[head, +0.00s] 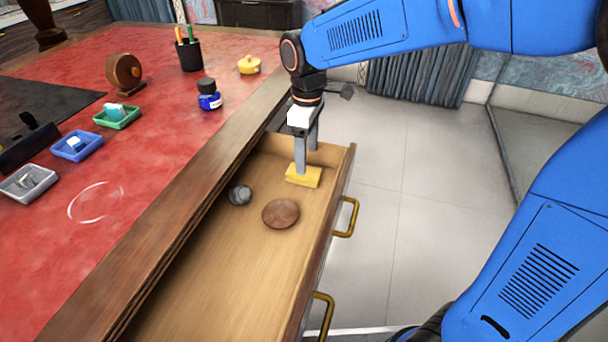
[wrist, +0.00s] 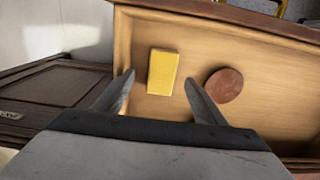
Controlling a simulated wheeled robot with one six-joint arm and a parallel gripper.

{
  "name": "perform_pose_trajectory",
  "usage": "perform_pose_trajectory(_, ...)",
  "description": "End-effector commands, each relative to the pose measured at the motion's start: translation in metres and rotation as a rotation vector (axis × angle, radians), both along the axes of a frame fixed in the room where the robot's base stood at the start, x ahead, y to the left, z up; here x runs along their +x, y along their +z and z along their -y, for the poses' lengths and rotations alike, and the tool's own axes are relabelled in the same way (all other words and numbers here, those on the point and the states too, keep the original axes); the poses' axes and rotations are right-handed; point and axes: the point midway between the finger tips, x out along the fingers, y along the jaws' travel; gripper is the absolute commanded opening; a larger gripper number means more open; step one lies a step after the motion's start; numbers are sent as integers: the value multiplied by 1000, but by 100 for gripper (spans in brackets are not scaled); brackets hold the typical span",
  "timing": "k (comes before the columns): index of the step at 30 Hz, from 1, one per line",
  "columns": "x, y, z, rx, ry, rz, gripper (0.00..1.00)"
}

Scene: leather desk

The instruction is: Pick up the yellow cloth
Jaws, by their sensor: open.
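The yellow cloth (head: 304,176) is a small folded yellow block lying on the floor of the open wooden drawer (head: 218,275), near its far end. In the wrist view the yellow cloth (wrist: 162,72) lies between and just beyond my two finger tips. My gripper (head: 306,160) points down into the drawer over the cloth, with its fingers apart and nothing between them. In the wrist view my gripper (wrist: 158,80) is open, one finger on each side of the cloth. I cannot tell whether a finger touches the cloth.
A round brown disc (head: 281,213) and a small grey object (head: 240,194) lie in the drawer close to the cloth. The drawer's front with brass handles (head: 347,217) is at right. The red leather desk (head: 140,185) holds small trays, an ink bottle (head: 209,96) and a pen cup (head: 189,54).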

Motion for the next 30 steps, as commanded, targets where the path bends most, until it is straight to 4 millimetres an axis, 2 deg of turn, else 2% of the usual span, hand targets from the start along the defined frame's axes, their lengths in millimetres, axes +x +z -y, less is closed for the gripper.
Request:
perform_pose_trajectory(5, -1, -13, -3, -2, 0, -2, 65)
perform_pose_trajectory(13, -2, -47, -7, -1, -1, -1, 65)
perform_pose_trajectory(23, -2, -53, -7, 0, 0, 0, 65)
perform_pose_trajectory(25, -2, -53, -7, 0, 0, 0, 53)
perform_pose_trajectory(29, -2, -53, -7, 0, 0, 0, 22)
perform_pose_trajectory(30, -2, -53, -7, 0, 0, 0, 20)
